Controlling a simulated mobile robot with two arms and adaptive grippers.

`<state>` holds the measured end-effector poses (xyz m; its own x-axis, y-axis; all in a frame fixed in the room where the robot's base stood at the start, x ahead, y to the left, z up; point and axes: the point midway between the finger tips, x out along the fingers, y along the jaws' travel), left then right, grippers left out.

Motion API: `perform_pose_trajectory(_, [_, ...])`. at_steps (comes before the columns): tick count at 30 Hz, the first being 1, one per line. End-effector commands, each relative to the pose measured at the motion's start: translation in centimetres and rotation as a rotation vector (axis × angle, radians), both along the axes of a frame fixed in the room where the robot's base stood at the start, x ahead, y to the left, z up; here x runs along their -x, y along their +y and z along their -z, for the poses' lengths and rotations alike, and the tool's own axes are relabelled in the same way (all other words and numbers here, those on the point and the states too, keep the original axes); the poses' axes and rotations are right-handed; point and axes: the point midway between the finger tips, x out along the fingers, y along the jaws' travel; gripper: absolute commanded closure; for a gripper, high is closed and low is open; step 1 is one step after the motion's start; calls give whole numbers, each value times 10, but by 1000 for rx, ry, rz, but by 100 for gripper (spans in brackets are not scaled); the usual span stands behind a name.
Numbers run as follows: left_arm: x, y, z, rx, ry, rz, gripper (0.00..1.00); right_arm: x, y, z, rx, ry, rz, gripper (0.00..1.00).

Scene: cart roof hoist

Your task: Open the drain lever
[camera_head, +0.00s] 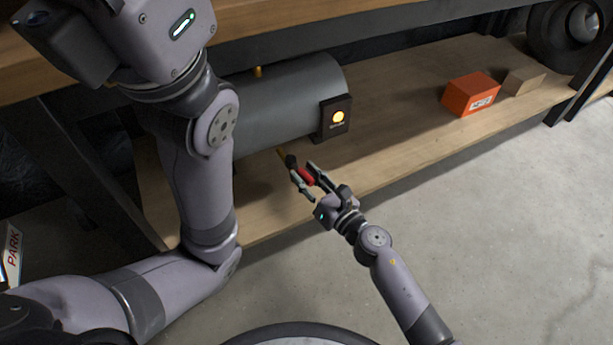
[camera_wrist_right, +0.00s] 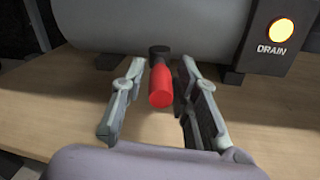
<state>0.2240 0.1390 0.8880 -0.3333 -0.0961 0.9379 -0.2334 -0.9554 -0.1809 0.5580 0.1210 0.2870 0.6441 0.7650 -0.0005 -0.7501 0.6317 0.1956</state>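The drain lever (camera_wrist_right: 160,85) has a red grip with a black end and sits at the lower front of the grey tank (camera_wrist_right: 150,25). In the head view the red lever (camera_head: 306,177) shows between the fingers of my right gripper (camera_head: 305,180). In the right wrist view my right gripper (camera_wrist_right: 157,110) is open, one finger on each side of the red grip, with gaps on both sides. A black panel (camera_wrist_right: 276,45) marked DRAIN carries a lit yellow lamp; it also shows in the head view (camera_head: 337,117). My left arm is raised at the left; its fingers are out of view.
The tank lies on a wooden lower shelf (camera_head: 400,130) under a wooden upper board (camera_head: 270,18). An orange box (camera_head: 470,94) and a tan block (camera_head: 524,81) stand on the shelf to the right. The concrete floor in front is clear.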

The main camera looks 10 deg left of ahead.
Motion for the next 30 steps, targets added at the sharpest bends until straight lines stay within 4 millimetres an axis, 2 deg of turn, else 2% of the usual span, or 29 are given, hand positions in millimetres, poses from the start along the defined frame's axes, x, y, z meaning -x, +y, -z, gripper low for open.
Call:
perform_pose_trajectory(4, [-1, 0, 0, 0, 2, 0, 60, 0, 0, 0, 0, 0, -1, 60])
perform_pose_trajectory(12, [-2, 1, 1, 3, 7, 1, 60, 0, 0, 0, 0, 0, -1, 60])
perform_pose_trajectory(16, [-2, 0, 1, 2, 6, 1, 60, 5, -7, 1, 2, -1, 0, 60])
perform_pose_trajectory(20, [-1, 0, 0, 1, 5, 1, 60, 19, -22, 1, 3, -1, 0, 60])
perform_pose_trajectory(30, [-1, 0, 0, 0, 2, 0, 60, 64, -75, 1, 1, 2, 0, 60])
